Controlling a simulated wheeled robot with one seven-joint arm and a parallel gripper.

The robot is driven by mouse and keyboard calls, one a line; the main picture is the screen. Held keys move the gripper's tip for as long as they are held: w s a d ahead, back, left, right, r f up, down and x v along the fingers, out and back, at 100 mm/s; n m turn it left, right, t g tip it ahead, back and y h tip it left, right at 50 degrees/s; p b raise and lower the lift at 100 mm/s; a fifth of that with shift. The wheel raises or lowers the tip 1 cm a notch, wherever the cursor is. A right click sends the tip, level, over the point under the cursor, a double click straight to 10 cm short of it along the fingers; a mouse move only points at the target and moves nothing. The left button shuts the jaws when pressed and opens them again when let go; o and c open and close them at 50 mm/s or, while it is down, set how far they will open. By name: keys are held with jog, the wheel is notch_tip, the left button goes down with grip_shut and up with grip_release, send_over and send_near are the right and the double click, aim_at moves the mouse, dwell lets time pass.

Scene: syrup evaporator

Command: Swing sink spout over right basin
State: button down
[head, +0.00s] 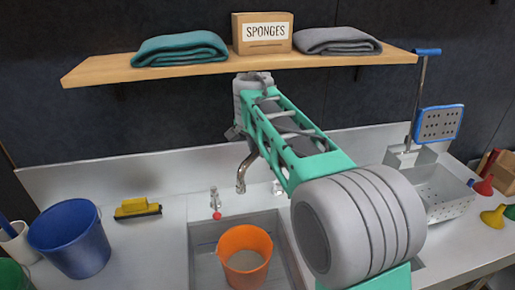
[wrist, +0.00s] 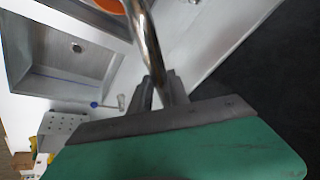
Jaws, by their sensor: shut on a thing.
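The sink spout (head: 243,176) is a curved metal tube. In the head view its end hangs near the back edge of the left basin (head: 204,245), behind an orange bucket. In the wrist view the shiny spout (wrist: 144,38) runs down between the fingers of my gripper (wrist: 158,84), which is shut on it. My arm hides the spout's upper part and most of the right basin in the head view. The right basin (wrist: 62,80) shows in the wrist view as an empty grey box with a round drain.
The orange bucket (head: 245,258) stands in the left basin. Tap handles (head: 215,202) stand behind it. A blue bucket (head: 70,238) and yellow brush (head: 137,208) are on the left counter. A perforated metal bin (head: 443,193) is at right. A shelf (head: 150,70) hangs above.

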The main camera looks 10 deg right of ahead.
dwell(0.8)
jog(key=s+d+n+y+p, duration=0.1)
jog(key=d+n+y+p, duration=0.1)
jog(key=d+n, duration=0.4)
jog(key=s+d+n+g+y+p, duration=0.1)
jog(key=d+n, duration=0.5)
jog(key=d, duration=0.6)
jog(key=shift+s+y+p, duration=0.35)
jog(key=shift+s+y, duration=0.25)
jog(key=shift+y, duration=0.4)
jog(key=c, duration=1.3)
grip_release()
jog(key=shift+o, duration=0.2)
